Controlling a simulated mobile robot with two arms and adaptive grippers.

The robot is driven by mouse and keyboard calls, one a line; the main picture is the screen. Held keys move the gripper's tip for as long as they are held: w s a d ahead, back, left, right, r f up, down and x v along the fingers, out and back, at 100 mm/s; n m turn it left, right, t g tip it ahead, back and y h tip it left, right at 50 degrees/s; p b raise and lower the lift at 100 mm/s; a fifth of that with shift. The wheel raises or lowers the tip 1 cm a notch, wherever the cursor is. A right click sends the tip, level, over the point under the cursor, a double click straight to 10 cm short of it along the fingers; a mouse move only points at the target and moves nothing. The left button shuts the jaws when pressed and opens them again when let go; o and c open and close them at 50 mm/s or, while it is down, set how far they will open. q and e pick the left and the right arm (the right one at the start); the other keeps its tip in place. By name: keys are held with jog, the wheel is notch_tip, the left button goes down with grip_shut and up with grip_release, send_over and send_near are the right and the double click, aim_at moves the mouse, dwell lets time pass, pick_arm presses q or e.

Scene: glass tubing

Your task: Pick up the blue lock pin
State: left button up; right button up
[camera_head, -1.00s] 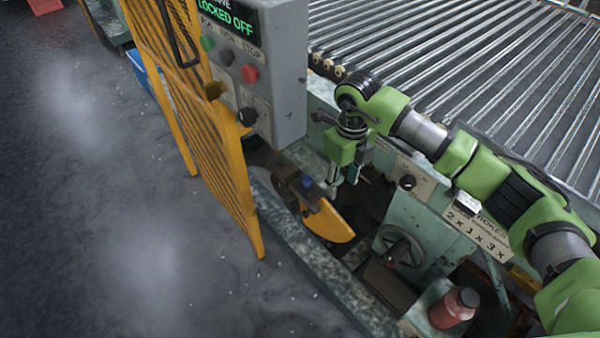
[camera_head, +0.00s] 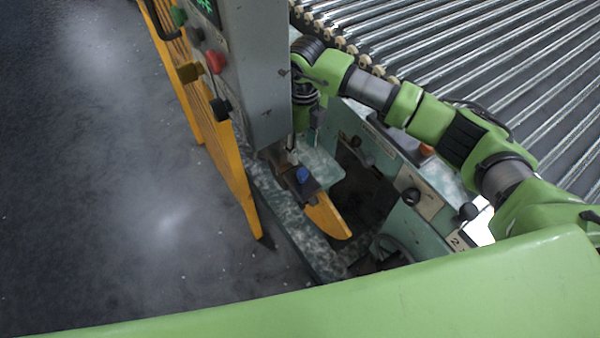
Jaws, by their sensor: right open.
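The blue lock pin (camera_head: 302,174) shows as a small blue knob on a dark block at the inner end of the yellow lever (camera_head: 328,217). My right gripper (camera_head: 292,156) points down just behind and slightly left of the pin in the picture. It is open, and its fingers are small and partly hidden beside the grey control box. No pin shows between them; I cannot tell the exact height gap. My left gripper is not in view.
The grey control box (camera_head: 258,65) with coloured buttons stands close to my right gripper's left. A yellow guard (camera_head: 232,165) stands further left. Metal rollers (camera_head: 480,50) fill the upper right.

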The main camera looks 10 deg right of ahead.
aim_at(303, 171)
notch_tip(303, 171, down, 6)
jog(key=shift+s+f+p, duration=0.1)
jog(key=shift+f+p, duration=0.3)
jog(key=shift+f, duration=0.1)
notch_tip(303, 171, down, 4)
jog(key=shift+s+r+p, duration=0.15)
jog(key=shift+r+p, duration=0.05)
jog(key=shift+p, duration=0.2)
jog(key=shift+f, duration=0.5)
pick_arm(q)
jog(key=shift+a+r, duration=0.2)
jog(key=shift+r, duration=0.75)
pick_arm(e)
grip_shut()
